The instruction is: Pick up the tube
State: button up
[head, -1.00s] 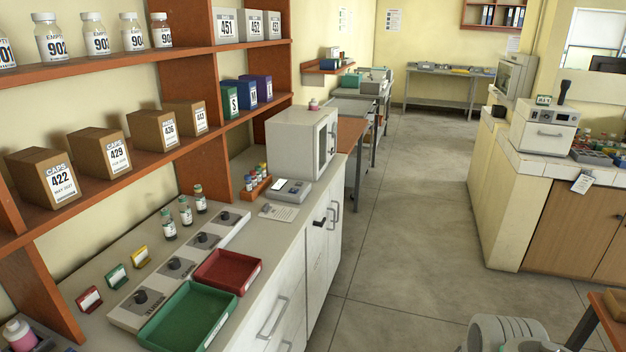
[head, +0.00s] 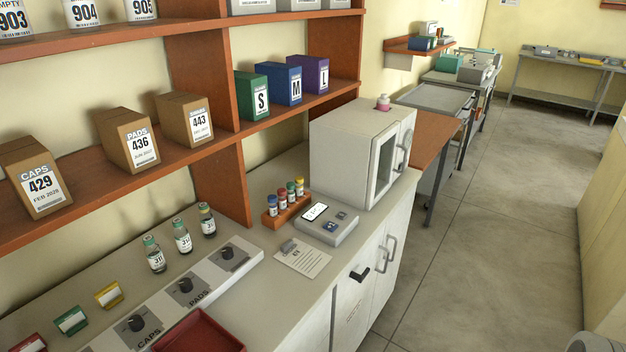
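Several small tubes (head: 282,200) with red, blue, green and yellow caps stand upright in an orange rack (head: 287,218) on the counter, in the middle of the head view. The rack sits to the left of the white incubator box (head: 348,150) and behind a small grey device with a screen (head: 326,224). The frames do not show which tube is meant. My gripper is not in view; only a grey piece, likely of my arm, shows at the bottom right corner.
Three labelled vials (head: 183,238) stand on the counter left of the rack. A paper sheet (head: 303,259), a knob panel (head: 190,290) and a red tray (head: 200,332) lie nearer. A shelf (head: 180,155) with boxes overhangs the back. The floor (head: 480,240) at right is clear.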

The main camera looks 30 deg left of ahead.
aim_at(283, 201)
jog(key=i, duration=1.25)
jog(key=u, duration=3.4)
